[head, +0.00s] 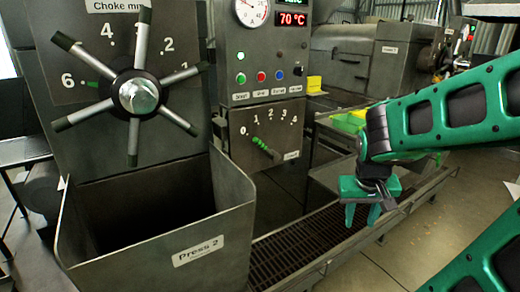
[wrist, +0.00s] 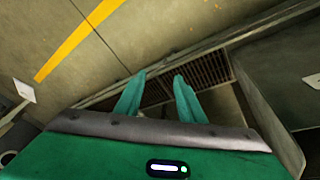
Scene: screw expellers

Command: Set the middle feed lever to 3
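The feed lever (head: 262,146) is on a grey plate (head: 292,137) numbered 0 to 4, on the panel of the near press in the head view. It has a ribbed green part and a dark end, and it slants down to the right. I cannot tell which number it is set to. My gripper (head: 361,218) is to the right of the lever and below it, apart from it, pointing down over the walkway. Its two green fingers, also seen in the wrist view (wrist: 160,80), are apart with nothing between them. The lever is not in the wrist view.
A large spoked choke wheel (head: 138,95) is at the left. Below it stands an open metal bin (head: 212,247) labelled Press 2. Buttons (head: 261,77) and a gauge (head: 252,8) sit above the lever plate. A floor grating (head: 312,236) runs under my gripper. Another press (head: 405,65) stands behind.

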